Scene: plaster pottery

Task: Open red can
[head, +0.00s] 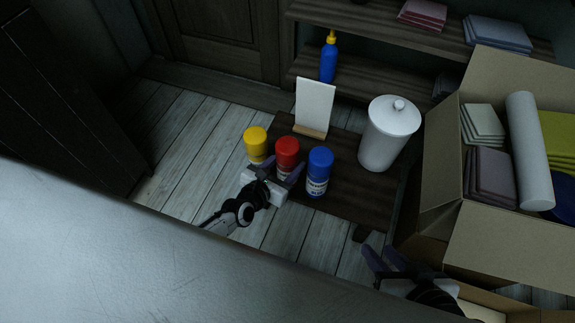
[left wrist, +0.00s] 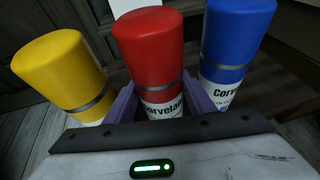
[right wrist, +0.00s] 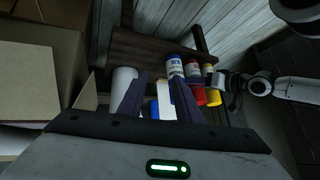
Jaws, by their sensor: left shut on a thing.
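The red can (head: 287,152) stands upright between the yellow can (head: 256,143) and the blue can (head: 319,170) on a low dark table (head: 352,193). My left gripper (head: 279,176) is shut on the red can's body, below its red lid. In the left wrist view the red can (left wrist: 151,50) sits between the two purple fingers, with its lid on and the lower label partly hidden. My right gripper (head: 390,262) is apart from the cans, at the lower right, by the cardboard box. In the right wrist view its fingers (right wrist: 160,100) are spread with nothing held.
A white card on a wooden stand (head: 314,106) is behind the cans. A white lidded jar (head: 388,134) stands to their right. A cardboard box (head: 437,170) with tiles and a white roll is at the right. A blue bottle (head: 328,62) stands by the shelf.

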